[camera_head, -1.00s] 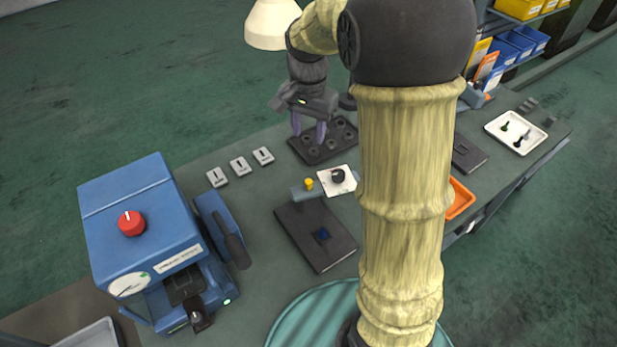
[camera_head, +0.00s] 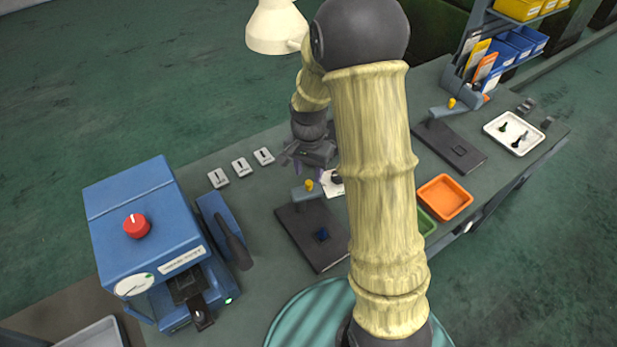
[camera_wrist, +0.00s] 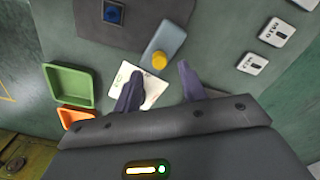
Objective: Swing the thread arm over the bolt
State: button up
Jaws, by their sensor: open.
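A grey arm with a yellow knob (camera_head: 309,185) lies at the back edge of a dark plate (camera_head: 300,245) that has a small blue square (camera_head: 321,235). In the wrist view the grey arm (camera_wrist: 167,38) points away from the blue square, with its yellow knob (camera_wrist: 159,61) at the near end. My gripper (camera_head: 308,170) is open and empty above that knob; in the wrist view my gripper (camera_wrist: 160,74) has its fingers apart on either side of the knob, not visibly touching it. I cannot make out a bolt on the plate. A second grey arm with a yellow knob (camera_head: 452,103) stands by another dark plate (camera_head: 462,158).
A white card (camera_wrist: 150,92) lies beside the knob, partly behind a finger. A blue machine (camera_head: 140,220) stands left. Small label plates (camera_head: 241,167) lie behind. Green (camera_wrist: 68,86) and orange (camera_head: 444,197) trays are near the front. A white tray (camera_head: 497,124) holds dark bolts.

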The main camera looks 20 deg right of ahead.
aim_at(309, 182)
jog(key=shift+f, duration=2.05)
grip_shut()
